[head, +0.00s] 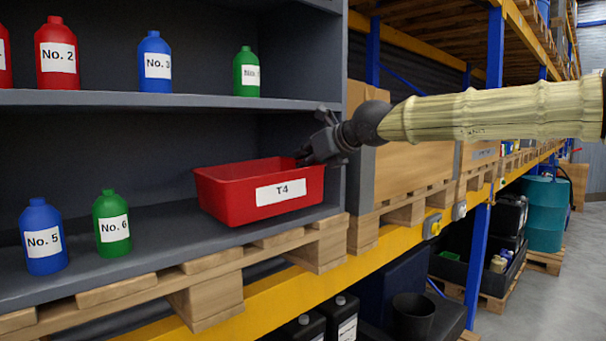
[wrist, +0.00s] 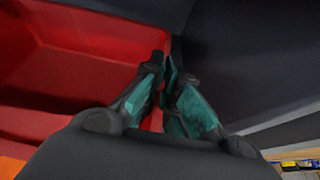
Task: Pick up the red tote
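The red tote (head: 222,199), with a white label reading T4, sits on the lower grey shelf near its front edge, at the right end of the bay. It looks empty. My gripper (head: 304,157) is at the tote's right end in the head view, reaching in from the right. In the wrist view, the tote's red inside (wrist: 70,60) fills the left. The two fingers of my gripper (wrist: 166,75) are closed together on the tote's right wall, one on each side of its rim. The fingertips are partly hidden in the head view.
A blue bottle No. 5 (head: 43,240) and a green bottle No. 6 (head: 112,228) stand left of the tote. The upper shelf (head: 200,99) holds several bottles above it. The bay's side panel (head: 345,185) is close on the right. Bare shelf lies between No. 6 and the tote.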

